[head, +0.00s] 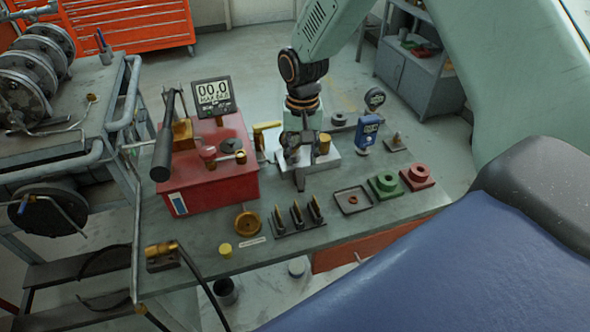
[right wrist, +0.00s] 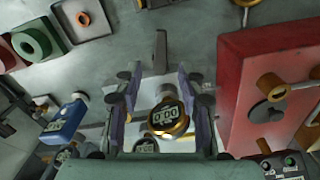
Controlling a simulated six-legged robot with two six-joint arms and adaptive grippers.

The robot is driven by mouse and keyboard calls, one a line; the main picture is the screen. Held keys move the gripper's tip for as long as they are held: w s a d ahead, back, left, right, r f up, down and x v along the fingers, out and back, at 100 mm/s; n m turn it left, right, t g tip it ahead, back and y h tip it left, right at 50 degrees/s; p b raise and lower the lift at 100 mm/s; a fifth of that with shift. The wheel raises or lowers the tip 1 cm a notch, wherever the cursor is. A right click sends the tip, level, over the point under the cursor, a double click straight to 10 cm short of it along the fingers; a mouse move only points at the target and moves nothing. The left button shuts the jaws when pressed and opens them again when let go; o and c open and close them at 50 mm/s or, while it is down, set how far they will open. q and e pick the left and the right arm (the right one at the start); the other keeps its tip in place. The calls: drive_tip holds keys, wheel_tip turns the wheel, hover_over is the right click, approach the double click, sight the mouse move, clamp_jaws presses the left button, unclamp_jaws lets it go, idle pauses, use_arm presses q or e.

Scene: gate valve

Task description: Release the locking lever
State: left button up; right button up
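A silver block (head: 318,161) stands on the bench beside the red box, with brass fittings on it. A grey lever (right wrist: 160,52) sticks out from this block; in the head view its end (head: 299,181) points toward the front. I take it for the locking lever. My right gripper (head: 298,143) is over the block, pointing down. In the right wrist view its two fingers (right wrist: 160,85) stand wide apart on either side of the block, with a brass-rimmed gauge (right wrist: 168,118) and the lever between them. Contact cannot be told. My left gripper is not in view.
A red box (head: 215,174) with a display (head: 213,96) and a black-handled pump lever (head: 163,150) is close on the left. A blue gauge (head: 368,131), green block (head: 385,186), red block (head: 418,176) and upright pins (head: 297,216) stand around.

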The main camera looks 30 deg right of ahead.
sight(300, 182)
drive_tip(key=shift+w+a+f, duration=0.1)
drive_tip(key=shift+w+a, duration=0.15)
drive_tip(key=f, duration=0.7)
drive_tip(key=shift+s+d+f+b, duration=0.1)
drive_tip(key=shift+s+f+b, duration=0.1)
drive_tip(key=shift+b, duration=0.2)
drive_tip(key=shift+s+d, duration=0.15)
drive_tip(key=shift+s, duration=0.05)
drive_tip(key=shift+w, duration=0.25)
drive_tip(key=c, duration=0.5)
drive_tip(key=shift+s, duration=0.1)
clamp_jaws()
